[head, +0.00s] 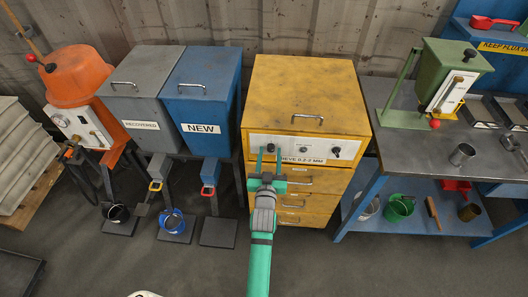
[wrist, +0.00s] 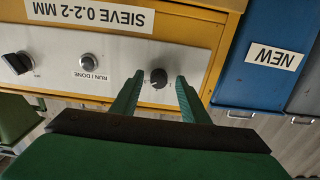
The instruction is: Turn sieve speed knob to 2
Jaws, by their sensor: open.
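The yellow sieve cabinet (head: 310,95) has a pale control panel across its upper front. One black knob (wrist: 158,77) shows between my fingertips in the wrist view, which sees the panel upside down. Small marks lie around this knob, too small to read. A second black knob (wrist: 17,63) sits at the panel's other end; it is on the right in the head view (head: 336,152). I cannot tell by label which is the speed knob. My gripper (head: 269,156) is open at the panel's left end. Its green fingers (wrist: 156,88) flank the first knob, with a gap on each side.
A RUN / DONE button (wrist: 87,61) sits between the knobs. The blue NEW bin (head: 203,85) and grey RECOVERED bin (head: 140,85) stand left of the cabinet. A metal workbench (head: 400,143) stands close on the right. Drawers with handles (head: 292,203) lie below the panel.

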